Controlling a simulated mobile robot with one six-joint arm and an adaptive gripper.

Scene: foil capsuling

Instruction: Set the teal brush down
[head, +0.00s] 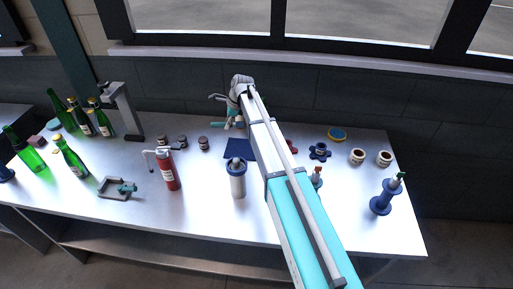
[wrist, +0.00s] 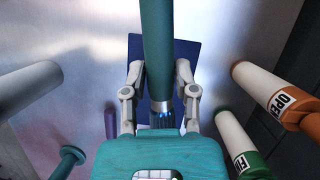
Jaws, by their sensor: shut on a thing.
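The teal brush (wrist: 157,45) lies lengthwise between the fingers of my gripper (wrist: 159,76) in the wrist view. Its handle runs up out of the picture, and its metal band and dark bristle end (wrist: 164,117) point toward my palm. My gripper is shut on it. The dark blue mat (wrist: 187,55) shows behind the brush; whether they touch I cannot tell. In the head view my gripper (head: 226,111) is at the back middle of the bench, beyond the blue mat (head: 238,148). The brush is hard to make out there.
A blue-topped cylinder (head: 238,182) stands in front of the mat, with a red extinguisher (head: 167,171) left of it. Small dark jars (head: 203,143) stand left of the mat. In the wrist view, orange (wrist: 271,92) and green (wrist: 237,140) labelled cylinders are close on the right.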

